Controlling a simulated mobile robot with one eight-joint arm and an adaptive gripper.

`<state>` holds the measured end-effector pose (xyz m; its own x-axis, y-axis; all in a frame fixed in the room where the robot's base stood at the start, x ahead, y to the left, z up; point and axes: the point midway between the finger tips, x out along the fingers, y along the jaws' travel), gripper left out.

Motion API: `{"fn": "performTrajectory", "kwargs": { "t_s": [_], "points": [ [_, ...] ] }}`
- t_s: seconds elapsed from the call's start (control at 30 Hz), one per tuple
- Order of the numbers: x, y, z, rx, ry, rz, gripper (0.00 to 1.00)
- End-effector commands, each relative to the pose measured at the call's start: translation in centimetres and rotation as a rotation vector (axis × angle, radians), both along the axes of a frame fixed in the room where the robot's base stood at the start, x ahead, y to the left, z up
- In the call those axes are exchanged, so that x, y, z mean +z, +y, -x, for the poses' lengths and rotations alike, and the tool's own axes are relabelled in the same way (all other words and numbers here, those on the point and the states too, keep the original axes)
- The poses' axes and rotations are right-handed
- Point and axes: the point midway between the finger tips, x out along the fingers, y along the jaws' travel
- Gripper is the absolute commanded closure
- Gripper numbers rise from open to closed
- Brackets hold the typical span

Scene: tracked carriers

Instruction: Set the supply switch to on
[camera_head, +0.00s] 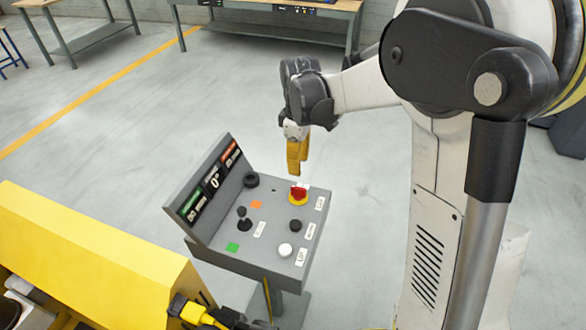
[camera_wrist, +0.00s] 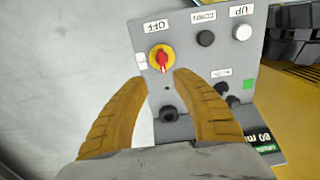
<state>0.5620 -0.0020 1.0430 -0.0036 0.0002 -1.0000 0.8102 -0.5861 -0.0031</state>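The supply switch, a red rotary knob on a yellow round base, sits near the far right corner of the grey sloped control panel in the head view (camera_head: 298,194). In the wrist view the switch (camera_wrist: 162,57) shows its red handle roughly upright in the picture, in line with the OFF label (camera_wrist: 157,26). A small white label (camera_wrist: 141,61) sits at its left, too small to read. My gripper (camera_head: 296,172) has yellow fingers and hangs just above the switch. In the wrist view my gripper (camera_wrist: 163,76) is open, with its fingertips apart and nothing between them.
The grey panel (camera_head: 273,215) also carries a black button (camera_head: 295,226), a white button (camera_head: 285,250), a black joystick (camera_head: 243,222) and a black knob (camera_head: 251,180). An upright display board (camera_head: 212,185) edges its left. A yellow housing (camera_head: 90,262) stands left.

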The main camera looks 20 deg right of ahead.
Motion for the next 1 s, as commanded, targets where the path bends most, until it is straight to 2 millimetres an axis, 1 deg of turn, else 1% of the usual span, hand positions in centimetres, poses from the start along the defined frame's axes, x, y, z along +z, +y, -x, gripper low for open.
{"fn": "performTrajectory", "kwargs": {
  "t_s": [0.3, 0.4, 0.5, 0.67, 0.93, 0.97, 1.0],
  "points": [
    [-6.2, 0.0, 0.0, -0.001, -0.001, 0.001, 0.68],
    [-7.9, 0.0, 0.0, -0.002, -0.001, 0.0, 0.68],
    [-9.2, 0.0, 0.0, -0.002, -0.001, 0.0, 0.68],
    [-10.2, 0.0, 0.0, -0.002, -0.001, 0.0, 0.68],
    [-10.3, 0.0, 0.0, -0.002, -0.001, 0.0, 0.68],
    [-10.3, 0.0, 0.0, -0.002, -0.001, 0.0, 0.72],
    [-10.3, 0.0, 0.0, -0.002, -0.001, 0.0, 0.84]
  ]
}}
